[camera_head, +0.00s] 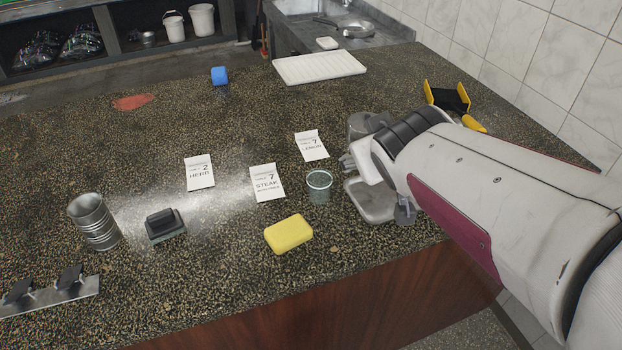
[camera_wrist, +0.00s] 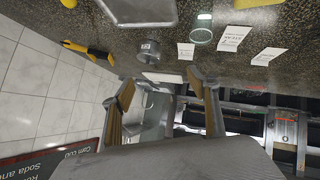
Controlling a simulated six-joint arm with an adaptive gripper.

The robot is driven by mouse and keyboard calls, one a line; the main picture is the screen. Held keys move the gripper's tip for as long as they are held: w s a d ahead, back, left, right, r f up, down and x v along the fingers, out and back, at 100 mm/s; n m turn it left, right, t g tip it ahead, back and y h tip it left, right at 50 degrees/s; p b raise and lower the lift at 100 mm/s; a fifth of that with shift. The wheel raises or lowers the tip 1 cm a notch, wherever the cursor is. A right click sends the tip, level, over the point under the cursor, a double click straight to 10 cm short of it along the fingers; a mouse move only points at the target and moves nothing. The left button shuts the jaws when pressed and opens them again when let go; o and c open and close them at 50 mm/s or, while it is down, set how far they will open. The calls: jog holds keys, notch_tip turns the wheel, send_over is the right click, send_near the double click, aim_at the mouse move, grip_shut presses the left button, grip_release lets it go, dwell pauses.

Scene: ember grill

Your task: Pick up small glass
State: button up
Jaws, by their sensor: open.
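The small glass (camera_head: 319,186) stands upright on the speckled counter, between a paper ticket and my gripper. It also shows in the wrist view (camera_wrist: 201,34) near the top, right of centre. My gripper (camera_head: 362,172) is to the right of the glass in the head view, above a grey metal tray. In the wrist view the two fingers (camera_wrist: 166,88) are spread apart with nothing between them. The gripper is apart from the glass.
A yellow sponge (camera_head: 289,233) lies just in front of the glass. Paper tickets (camera_head: 267,182) lie to its left and behind. The grey tray (camera_head: 371,204) and a metal cup (camera_wrist: 148,51) are near my gripper. A ribbed can (camera_head: 94,221) stands at the left.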

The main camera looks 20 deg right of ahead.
jog(key=w+d+n+t, duration=0.2)
jog(key=w+d, duration=0.2)
jog(key=w, duration=0.5)
jog(key=n+y, duration=0.6)
jog(key=y, duration=0.8)
send_near(331, 181)
jog(key=shift+g, duration=0.4)
jog(key=w+a, duration=0.2)
jog(key=w, duration=0.1)
jog(key=w+a, duration=0.1)
jog(key=shift+w+f, duration=0.3)
jog(key=shift+w, duration=0.05)
jog(key=shift+s+a+f+n, duration=0.15)
jog(key=shift+s+n, duration=0.15)
jog(key=shift+s, duration=0.2)
jog(key=shift+w, duration=0.1)
jog(key=shift+x, duration=1.2)
jog(key=shift+a, duration=0.1)
